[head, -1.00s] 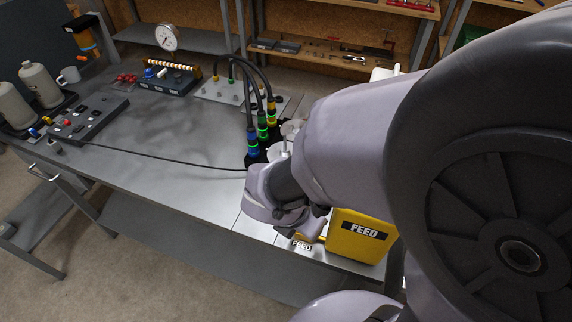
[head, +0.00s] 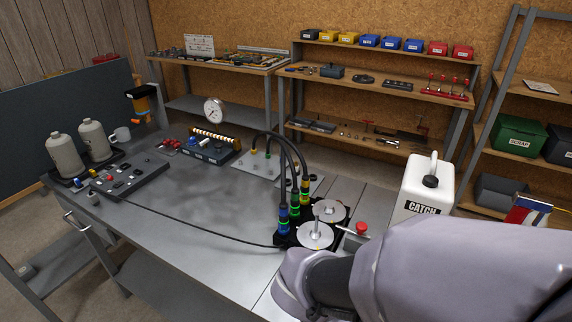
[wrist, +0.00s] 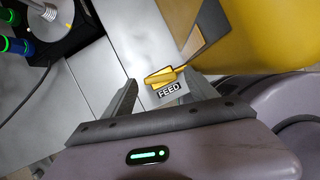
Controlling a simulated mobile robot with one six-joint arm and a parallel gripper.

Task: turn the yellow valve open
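The yellow valve (wrist: 163,77) shows in the wrist view as a small yellow lever, with a black FEED label (wrist: 169,91) beside it. It lies by the big yellow FEED container (wrist: 270,38). My gripper (wrist: 162,79) is open, its two dark fingers apart with the lever showing between and just beyond the tips. I see no contact, and cannot tell the exact gap. In the head view my gripper's housing (head: 297,285) is at the bench's front edge. Its fingers, the valve and the FEED container are hidden there by my arm.
Round metal discs (head: 316,236) and lit cable connectors (head: 295,204) stand on a black block (head: 283,243) close to my gripper. A white CATCH jug (head: 424,188) stands behind my arm. A control box (head: 131,176) is at left. The bench middle (head: 210,205) is mostly clear.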

